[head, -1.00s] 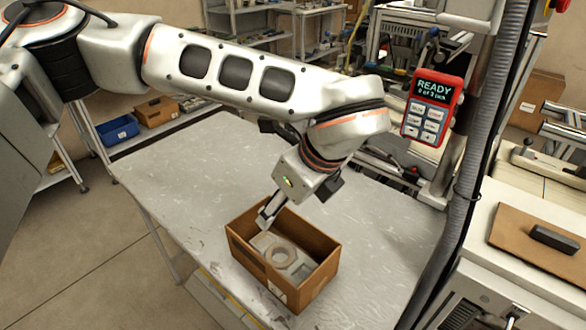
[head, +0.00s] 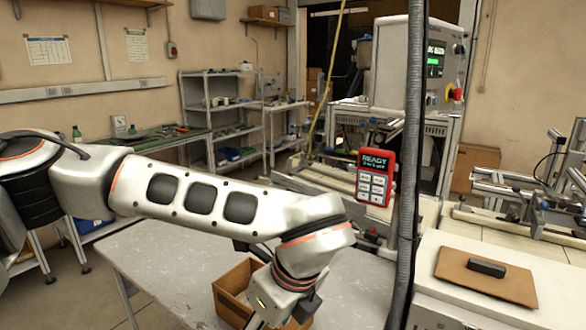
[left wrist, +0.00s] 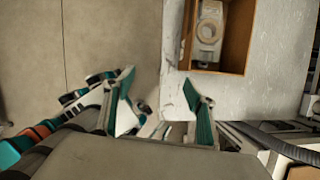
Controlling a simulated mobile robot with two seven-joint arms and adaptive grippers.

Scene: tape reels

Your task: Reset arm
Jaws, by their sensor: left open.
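My left arm reaches in from the left in the head view, bent down at the wrist over the grey table (head: 150,262). My left gripper (left wrist: 158,88) shows in the left wrist view with its two teal-padded fingers spread apart and nothing between them. An open cardboard box (head: 232,290) stands on the table, partly hidden behind my wrist in the head view. In the left wrist view the box (left wrist: 238,40) lies ahead and right of the fingers. A tape reel (left wrist: 208,32) lies inside it. My right gripper is not in view.
A red handheld panel reading READY (head: 375,178) hangs beside a grey vertical pole (head: 408,150). A white cabinet at right bears a brown board (head: 470,277) with a dark block (head: 487,267). Metal shelves (head: 215,120) stand at the back. The table left of the box is clear.

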